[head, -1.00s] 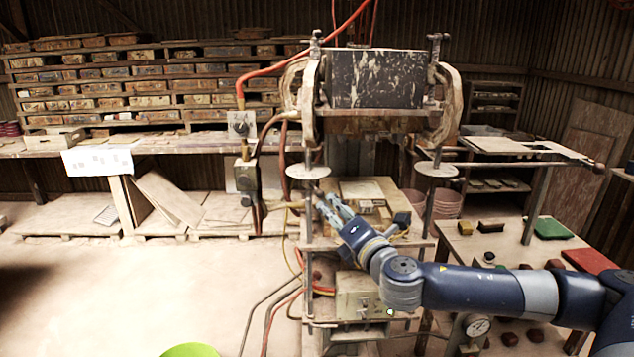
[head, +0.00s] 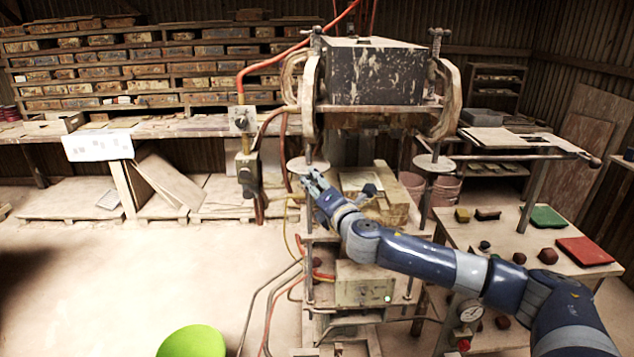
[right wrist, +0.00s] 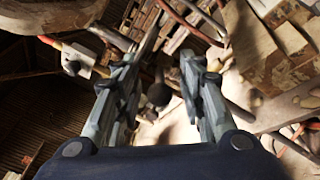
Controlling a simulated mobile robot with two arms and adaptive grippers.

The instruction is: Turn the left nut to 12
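The left nut (head: 308,165), a pale round disc, sits on the press's left upright rod, below the upper block. A similar right nut (head: 434,164) is on the right rod. My right gripper (head: 309,179) is just under the left nut's disc, by the rod; contact cannot be told. In the right wrist view my right gripper (right wrist: 158,72) has its two fingers apart, with a dark round thing between and beyond them. I cannot make out a number on the nut. My left gripper is not in view.
The press's dark upper block (head: 375,72) hangs above. A wooden block (head: 385,195) stands between the rods. A valve with orange hose (head: 246,165) is to the left. A table with green (head: 547,217) and red (head: 585,251) slabs is at right. A green round seat (head: 192,342) is at the front.

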